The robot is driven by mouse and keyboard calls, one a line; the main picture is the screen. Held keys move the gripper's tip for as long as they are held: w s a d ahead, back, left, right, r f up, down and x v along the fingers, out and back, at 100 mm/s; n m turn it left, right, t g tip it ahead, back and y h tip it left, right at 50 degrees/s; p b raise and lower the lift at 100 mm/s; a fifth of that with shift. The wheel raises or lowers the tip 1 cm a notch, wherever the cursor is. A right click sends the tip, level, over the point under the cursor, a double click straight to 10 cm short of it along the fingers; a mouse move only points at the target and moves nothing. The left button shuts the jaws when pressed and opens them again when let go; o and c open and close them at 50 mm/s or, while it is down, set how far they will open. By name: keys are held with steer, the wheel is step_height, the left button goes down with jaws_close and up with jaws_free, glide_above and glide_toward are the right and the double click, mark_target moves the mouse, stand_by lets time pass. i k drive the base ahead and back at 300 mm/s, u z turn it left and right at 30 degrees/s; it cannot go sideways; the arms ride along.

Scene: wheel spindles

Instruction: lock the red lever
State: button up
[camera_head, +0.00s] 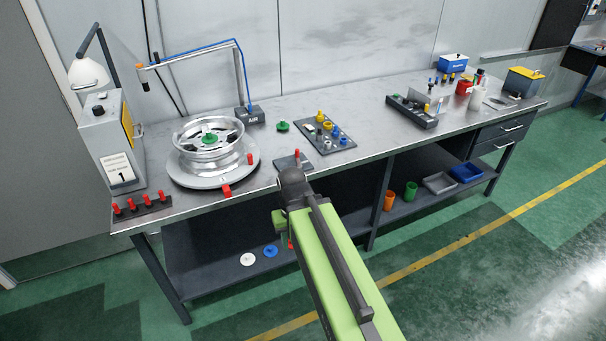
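A small red upright piece (297,154), which looks like a lever, stands on a dark plate (285,163) at the front edge of the bench. Two other red pieces sit at the rim of the round turntable: one at its front (227,190) and one at its right (250,158). I cannot tell for sure which red piece is the task's lever. My green arm reaches up from the bottom, its dark wrist joint just in front of the plate. My gripper (284,228) appears below the wrist, in front of the bench edge. Its fingers are mostly hidden, and it seems clear of the red pieces.
A silver wheel (208,155) with a green centre piece lies on the turntable. A grey machine, a lamp and a row of red knobs (142,206) stand at left. A tray of coloured parts (325,133) lies behind the plate. The bench middle is partly clear.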

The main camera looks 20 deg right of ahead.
mark_target(297, 150)
steer(key=z, duration=0.25)
steer(key=i, duration=0.5)
steer(key=u, duration=5.1)
steer(key=i, duration=0.1)
steer(key=z, duration=3.2)
steer(key=k, duration=0.7)
steer(key=z, duration=0.8)
steer(key=i, duration=1)
steer(key=u, duration=0.15)
